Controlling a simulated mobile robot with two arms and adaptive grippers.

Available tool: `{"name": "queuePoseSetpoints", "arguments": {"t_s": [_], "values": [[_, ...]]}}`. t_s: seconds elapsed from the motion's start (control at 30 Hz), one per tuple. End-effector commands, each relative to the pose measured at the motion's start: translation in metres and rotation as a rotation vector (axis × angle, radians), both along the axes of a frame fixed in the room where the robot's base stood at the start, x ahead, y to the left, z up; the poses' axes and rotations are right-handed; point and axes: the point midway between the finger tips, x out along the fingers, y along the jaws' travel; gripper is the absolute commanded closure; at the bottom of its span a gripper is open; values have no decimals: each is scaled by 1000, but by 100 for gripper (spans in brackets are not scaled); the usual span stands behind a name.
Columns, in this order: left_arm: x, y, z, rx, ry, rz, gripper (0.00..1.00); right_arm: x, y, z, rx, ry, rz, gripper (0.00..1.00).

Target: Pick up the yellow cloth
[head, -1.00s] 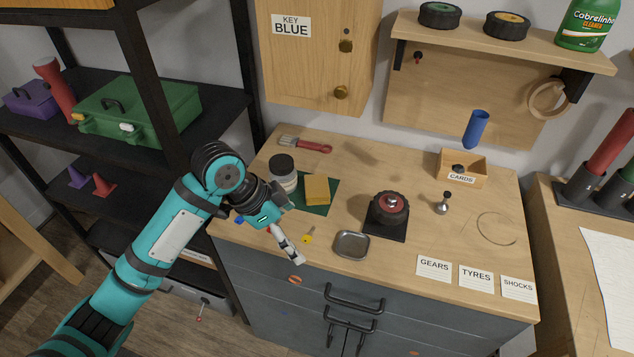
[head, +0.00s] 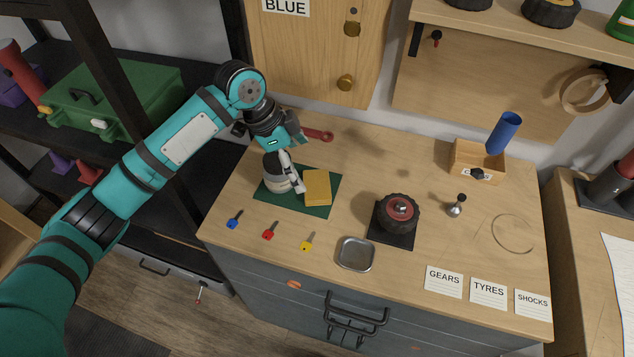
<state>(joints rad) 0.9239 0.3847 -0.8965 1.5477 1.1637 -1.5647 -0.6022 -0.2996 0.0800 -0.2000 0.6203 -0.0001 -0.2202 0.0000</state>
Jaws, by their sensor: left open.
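The yellow cloth (head: 317,187) looks like a folded, flat block. It lies on the right part of a dark green mat (head: 318,210) on the workbench. My left gripper (head: 293,178) is open and empty. It is just left of the cloth, above the mat, with a pale finger pointing down near the cloth's left edge. I cannot tell whether it touches the cloth. A pale jar (head: 273,176) stands left of the cloth, its top hidden behind the gripper. My right gripper is not in view.
Blue (head: 235,219), red (head: 270,230) and yellow (head: 307,241) keys lie in front of the mat. A metal tray (head: 355,254) and a wheel on a black base (head: 398,213) are to the right. A red-handled brush (head: 318,135) lies behind.

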Motion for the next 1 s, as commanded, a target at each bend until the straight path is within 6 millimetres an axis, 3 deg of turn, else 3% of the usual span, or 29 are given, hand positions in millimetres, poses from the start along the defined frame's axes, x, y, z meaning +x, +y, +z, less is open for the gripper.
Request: {"name": "queuePoseSetpoints", "arguments": {"t_s": [0.1,0.37,0.63,0.93,1.0], "values": [[0,-7,-15,-1,3,1,0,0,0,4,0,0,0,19],[0,-16,-31,-1,2,0,0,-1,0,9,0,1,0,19],[-1,-35,-64,0,0,1,0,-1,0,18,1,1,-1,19],[0,-36,-70,0,-1,0,0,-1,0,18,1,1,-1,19],[0,-36,-70,0,-1,0,9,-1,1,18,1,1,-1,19]]}}
